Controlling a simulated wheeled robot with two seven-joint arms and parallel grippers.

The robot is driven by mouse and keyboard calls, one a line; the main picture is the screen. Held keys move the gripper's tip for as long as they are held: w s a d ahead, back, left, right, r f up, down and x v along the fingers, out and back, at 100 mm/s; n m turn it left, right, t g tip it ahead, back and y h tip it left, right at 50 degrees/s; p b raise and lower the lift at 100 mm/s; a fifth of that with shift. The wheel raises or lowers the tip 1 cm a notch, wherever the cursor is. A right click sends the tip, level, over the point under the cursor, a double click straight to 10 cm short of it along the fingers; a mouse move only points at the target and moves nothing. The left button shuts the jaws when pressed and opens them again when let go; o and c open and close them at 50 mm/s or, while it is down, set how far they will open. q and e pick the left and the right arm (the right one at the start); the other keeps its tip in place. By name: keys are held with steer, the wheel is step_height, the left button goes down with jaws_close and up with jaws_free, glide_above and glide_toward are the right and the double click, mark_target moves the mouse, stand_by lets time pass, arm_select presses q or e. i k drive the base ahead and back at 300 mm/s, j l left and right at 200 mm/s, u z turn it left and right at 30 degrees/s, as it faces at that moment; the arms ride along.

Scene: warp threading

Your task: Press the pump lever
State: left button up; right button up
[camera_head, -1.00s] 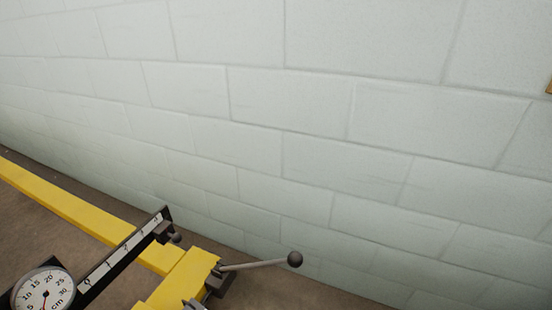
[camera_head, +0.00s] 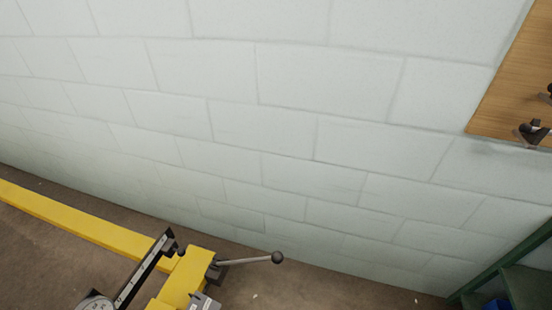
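The pump lever (camera_head: 248,260) is a thin grey rod with a dark ball knob at its right end. It sticks out to the right from a dark bracket on a yellow frame (camera_head: 183,275), low in the view. It lies nearly level, with its knob slightly higher than its base. A dial gauge (camera_head: 97,302) and a black scale strip with white marks (camera_head: 140,272) are to its left. Neither of my grippers shows in this view, and nothing touches the lever.
A long yellow beam (camera_head: 70,218) runs along the brown floor at left. A pale block wall (camera_head: 290,130) stands behind. A wooden board with dark fittings (camera_head: 510,85) is at upper right. A green metal frame (camera_head: 500,270) with something blue is at lower right. Floor around the knob is clear.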

mark_target(277, 258)
steer(key=k+j+u, duration=0.2)
steer(key=k+u, duration=0.3)
steer(key=k+j+u, duration=0.45)
steer(key=l+z, duration=0.1)
steer(key=z, duration=0.25)
steer(key=l+z, duration=0.1)
steer(key=z, duration=0.55)
steer(key=i+l, duration=0.05)
